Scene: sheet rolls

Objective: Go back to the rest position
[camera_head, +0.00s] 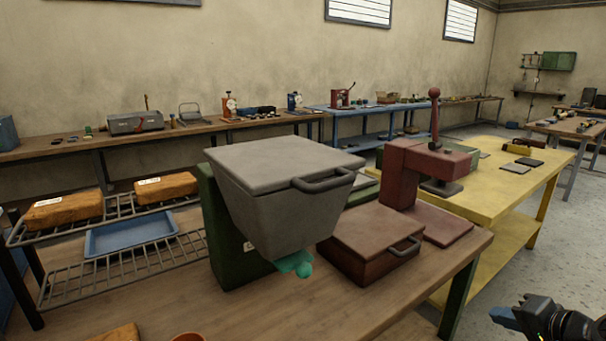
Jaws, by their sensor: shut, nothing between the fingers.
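My gripper (508,316) shows at the bottom right corner, black with a bluish tip, pointing left. It is shut and holds nothing. It is apart from the wooden table (225,310) and hangs over the floor to the right of it. The rest of my arm runs out of the picture at the lower right.
On the wooden table stand a grey lidded bin (275,205) on a green body, a reddish box with a handle (372,243) and a red press (412,170). A yellow table (540,188) stands behind. A wire rack (120,272) is left. Floor (560,255) at right is clear.

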